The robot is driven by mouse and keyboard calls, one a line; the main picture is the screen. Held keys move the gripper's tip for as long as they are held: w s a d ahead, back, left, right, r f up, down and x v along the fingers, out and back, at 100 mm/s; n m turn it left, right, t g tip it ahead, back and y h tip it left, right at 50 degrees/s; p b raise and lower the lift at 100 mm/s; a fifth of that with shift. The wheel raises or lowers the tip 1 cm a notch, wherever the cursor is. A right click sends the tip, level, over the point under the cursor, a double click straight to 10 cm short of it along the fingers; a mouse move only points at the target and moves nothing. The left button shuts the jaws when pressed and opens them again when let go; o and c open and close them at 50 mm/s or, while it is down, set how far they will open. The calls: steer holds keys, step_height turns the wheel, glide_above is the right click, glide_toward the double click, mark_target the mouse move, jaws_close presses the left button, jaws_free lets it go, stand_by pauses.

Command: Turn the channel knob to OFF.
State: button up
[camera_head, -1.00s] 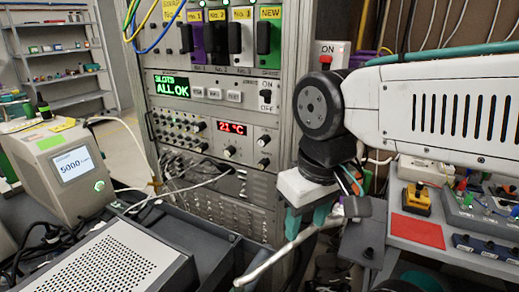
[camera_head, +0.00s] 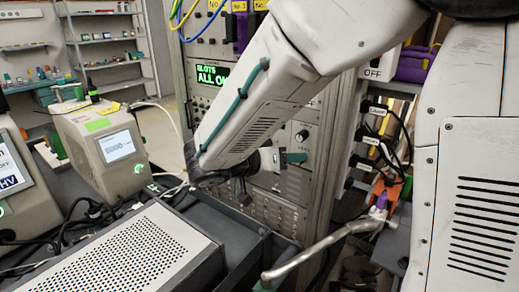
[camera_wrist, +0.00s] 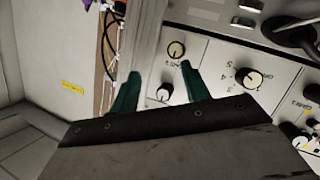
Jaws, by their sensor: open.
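In the wrist view, a light panel carries a knob with numerals around it (camera_wrist: 249,77), right of my gripper (camera_wrist: 160,70). Two small round knobs, an upper one (camera_wrist: 177,50) and a lower one (camera_wrist: 164,91), lie between or near my green fingertips. My gripper is open and empty. I cannot tell how near its tips are to the panel. Which knob is the channel knob, and its OFF mark, I cannot read. In the head view, my gripper (camera_head: 290,157) is side-on before the rack, and a dark knob (camera_head: 302,135) shows just above it.
The rack's green display (camera_head: 212,74) is partly behind my arm. A perforated metal box (camera_head: 130,255) lies in front. A beige device with a screen (camera_head: 105,150) stands at left. Black plugs and cables (camera_head: 372,135) are right of the rack. More knobs (camera_wrist: 305,140) sit right of my gripper.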

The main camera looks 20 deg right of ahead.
steer(key=w+a+f+t, duration=0.3)
steer(key=w+a+t, duration=0.35)
steer(key=a, duration=0.25)
steer(key=x, duration=0.7)
steer(key=shift+w+d+r+m+h, duration=0.25)
steer(key=shift+w+r+m+h, duration=0.05)
steer(key=shift+w+m, duration=0.1)
steer(key=c, duration=1)
